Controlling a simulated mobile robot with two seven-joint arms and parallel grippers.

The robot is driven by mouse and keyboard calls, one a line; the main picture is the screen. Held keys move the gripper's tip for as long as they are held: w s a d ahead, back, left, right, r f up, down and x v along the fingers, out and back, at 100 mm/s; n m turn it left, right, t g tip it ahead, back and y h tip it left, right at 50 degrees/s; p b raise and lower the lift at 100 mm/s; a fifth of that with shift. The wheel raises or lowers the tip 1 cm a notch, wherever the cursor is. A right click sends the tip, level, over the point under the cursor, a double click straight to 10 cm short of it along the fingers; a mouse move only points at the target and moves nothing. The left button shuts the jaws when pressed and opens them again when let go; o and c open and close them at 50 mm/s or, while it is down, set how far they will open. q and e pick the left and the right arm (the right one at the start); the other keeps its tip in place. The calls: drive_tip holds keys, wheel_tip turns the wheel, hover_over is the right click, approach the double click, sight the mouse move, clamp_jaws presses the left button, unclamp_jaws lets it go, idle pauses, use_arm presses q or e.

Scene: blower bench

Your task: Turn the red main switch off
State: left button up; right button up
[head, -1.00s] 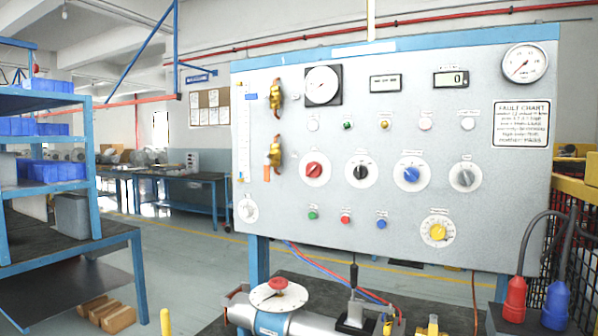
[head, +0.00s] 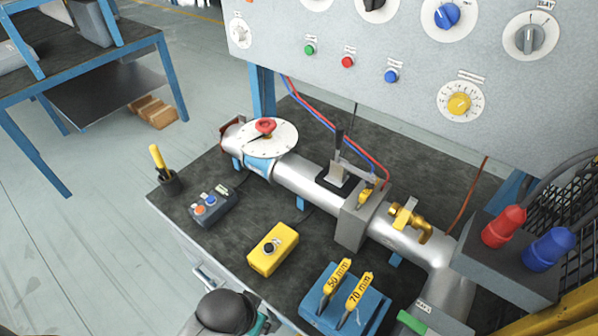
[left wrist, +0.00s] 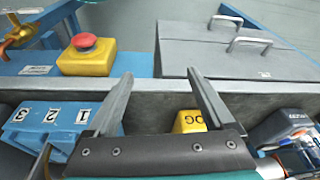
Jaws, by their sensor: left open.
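The red main switch is out of the head view now; only the lower edge of its round white plate (head: 318,3) shows at the top. My left gripper (left wrist: 160,82) shows in the left wrist view with its two fingers apart and nothing between them. It is over the front part of a bench, away from the switch panel (head: 370,45). In the head view a dark rounded piece with teal, likely part of my left arm, rises at the bottom edge; its fingers are not seen there. My right gripper is in no view.
A silver pipe (head: 310,180) with a red-handled white disc (head: 270,140) crosses the bench. A yellow box (head: 273,250) and a blue block (head: 345,300) stand in front. The left wrist view shows a red mushroom button (left wrist: 84,42) and a grey lidded box (left wrist: 225,55).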

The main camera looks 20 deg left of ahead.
use_arm(q)
drive_tip(key=w+r+t, duration=0.1)
drive_tip(key=w+r, duration=0.1)
drive_tip(key=w, duration=0.1)
drive_tip(key=w+a+r+t, duration=0.1)
drive_tip(key=w+r, duration=0.1)
drive_tip(key=w, duration=0.1)
drive_tip(key=w+a+r+t, duration=0.1)
drive_tip(key=w+r, duration=0.2)
drive_tip(key=shift+m+p, duration=0.4)
drive_tip(key=w+a+r+m+t+h+p, duration=0.15)
drive_tip(key=w+r+t, duration=0.4)
drive_tip(key=r, duration=0.85)
drive_tip(key=w+a+r+m+t+h+p, duration=0.1)
drive_tip(key=w+a+r+m+t, duration=0.1)
drive_tip(key=w+r, duration=0.95)
drive_tip(key=w+a+r+m+t+h+p, duration=0.15)
drive_tip(key=w+r+t, duration=0.3)
drive_tip(key=r, duration=1.15)
drive_tip(key=x, duration=1.4)
drive_tip(key=shift+w+d+f+g, duration=0.25)
drive_tip(key=shift+w+d+g, duration=0.05)
drive_tip(key=shift+w+d, duration=0.05)
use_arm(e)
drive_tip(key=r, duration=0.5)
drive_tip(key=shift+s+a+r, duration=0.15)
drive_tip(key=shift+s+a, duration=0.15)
